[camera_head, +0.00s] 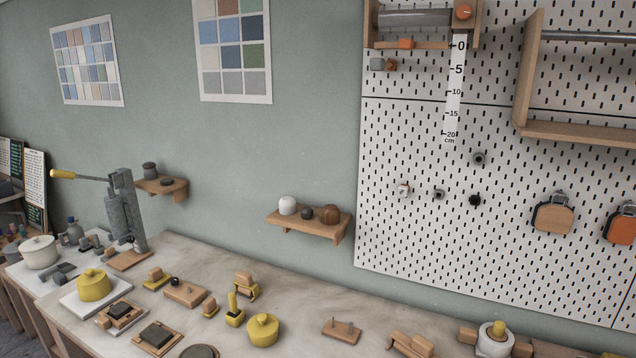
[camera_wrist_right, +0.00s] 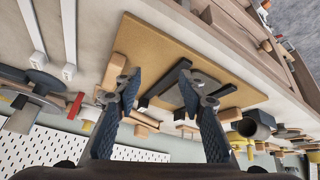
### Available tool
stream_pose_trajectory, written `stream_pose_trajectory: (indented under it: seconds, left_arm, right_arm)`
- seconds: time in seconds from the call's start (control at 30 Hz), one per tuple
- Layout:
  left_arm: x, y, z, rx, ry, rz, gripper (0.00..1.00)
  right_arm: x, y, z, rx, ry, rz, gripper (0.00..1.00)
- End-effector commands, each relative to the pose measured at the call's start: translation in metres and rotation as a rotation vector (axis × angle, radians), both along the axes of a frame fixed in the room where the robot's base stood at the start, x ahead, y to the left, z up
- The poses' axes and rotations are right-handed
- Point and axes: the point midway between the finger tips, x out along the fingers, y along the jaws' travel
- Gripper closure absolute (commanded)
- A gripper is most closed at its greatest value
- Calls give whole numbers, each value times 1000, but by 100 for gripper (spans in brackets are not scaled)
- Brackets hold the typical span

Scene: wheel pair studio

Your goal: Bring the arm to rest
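My right gripper (camera_wrist_right: 159,92) shows in the right wrist view. Its two dark ribbed fingers stand apart, with no object clearly held between them. Beyond the fingertips a tan board (camera_wrist_right: 185,42) lies on the bench, with a dark bar (camera_wrist_right: 163,84) on it behind the gap. How far the fingertips are from the board is hard to tell. Neither gripper shows in the head view, and my left gripper is in no view.
The head view shows a crowded bench (camera_head: 185,254) with a yellow pot (camera_head: 93,285), a grey lever press (camera_head: 125,215) and several wooden blocks. A wall shelf (camera_head: 310,225) and a white pegboard (camera_head: 420,180) stand behind. The wrist view shows tools around the board.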

Motion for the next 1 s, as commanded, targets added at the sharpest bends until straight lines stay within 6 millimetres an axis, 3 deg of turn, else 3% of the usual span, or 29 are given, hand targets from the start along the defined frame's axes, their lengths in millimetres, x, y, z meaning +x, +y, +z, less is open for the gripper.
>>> stream_pose_trajectory:
  seconds: [0.03, 0.2, 0.47, 0.57, 0.77, 1.0]
  left_arm:
    - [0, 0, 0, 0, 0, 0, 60]
    - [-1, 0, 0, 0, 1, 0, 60]
    - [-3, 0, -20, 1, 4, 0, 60]
    - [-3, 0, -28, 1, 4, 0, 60]
    - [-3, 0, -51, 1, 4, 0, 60]
    - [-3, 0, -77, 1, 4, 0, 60]
  right_arm:
    - [-20, 7, -8, 12, 66, 28, 63]
    - [-84, 30, -25, 51, 268, 149, 63]
    - [-64, 30, -117, 44, 283, 142, 63]
    - [-62, 31, -158, 44, 296, 143, 63]
    - [-72, 31, -270, 43, 333, 147, 63]
    - [-114, 25, -399, 40, 380, 155, 63]
